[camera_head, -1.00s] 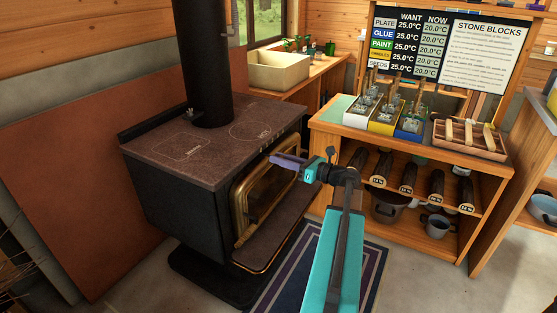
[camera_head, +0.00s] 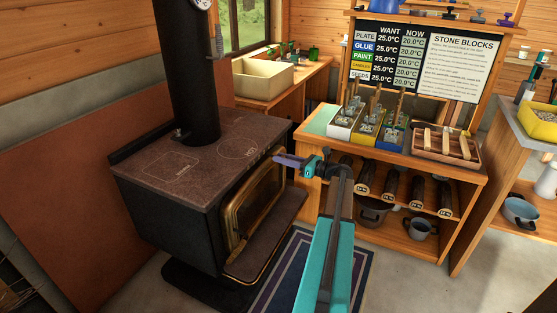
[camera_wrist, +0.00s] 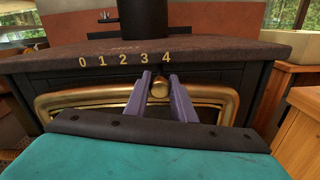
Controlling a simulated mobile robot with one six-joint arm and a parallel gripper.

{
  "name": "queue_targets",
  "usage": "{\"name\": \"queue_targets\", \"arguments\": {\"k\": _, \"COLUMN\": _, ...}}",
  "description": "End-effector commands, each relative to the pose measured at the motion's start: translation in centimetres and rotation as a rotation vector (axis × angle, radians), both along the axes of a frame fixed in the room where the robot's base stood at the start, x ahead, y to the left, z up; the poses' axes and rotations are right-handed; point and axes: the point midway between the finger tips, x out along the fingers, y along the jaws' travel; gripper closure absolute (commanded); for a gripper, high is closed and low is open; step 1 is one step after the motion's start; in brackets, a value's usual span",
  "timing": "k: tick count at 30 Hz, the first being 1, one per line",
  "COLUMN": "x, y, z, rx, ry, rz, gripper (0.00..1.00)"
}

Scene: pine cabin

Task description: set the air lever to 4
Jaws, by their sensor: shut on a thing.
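The black stove (camera_head: 150,210) has a brass-framed glass door on its front. In the wrist view, the numbers 0 to 4 (camera_wrist: 124,60) run along the stove's front top edge. The air lever's round brass knob (camera_wrist: 159,87) sits between my purple fingers, below the 4 and slightly left of it in the picture. My gripper (camera_wrist: 160,80) is shut on this knob. In the head view my gripper (camera_head: 278,159) is at the stove's front, near its right end; the knob is too small to make out there.
A wooden workbench (camera_head: 440,168) with colored trays and logs on its shelf stands right of the stove. The stove's front ledge (camera_head: 268,232) juts out below my gripper. A striped rug (camera_head: 335,262) lies on the floor in front.

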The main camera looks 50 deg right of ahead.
Motion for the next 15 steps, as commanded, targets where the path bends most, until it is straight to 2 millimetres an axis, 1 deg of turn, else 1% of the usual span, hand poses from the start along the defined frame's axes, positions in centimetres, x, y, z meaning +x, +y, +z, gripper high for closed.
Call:
{"name": "queue_targets", "arguments": {"k": 1, "x": 0.1, "y": -0.7, "z": 0.1, "rx": 0.001, "ry": 0.002, "rz": -0.003, "gripper": 1.0}}
{"name": "queue_targets", "arguments": {"k": 4, "x": 0.2, "y": -1.3, "z": 0.1, "rx": 0.001, "ry": 0.001, "rz": -0.003, "gripper": 1.0}}
{"name": "queue_targets", "arguments": {"k": 15, "x": 0.3, "y": -1.9, "z": 0.0, "rx": 0.0, "ry": 0.0, "rz": -0.006, "gripper": 1.0}}
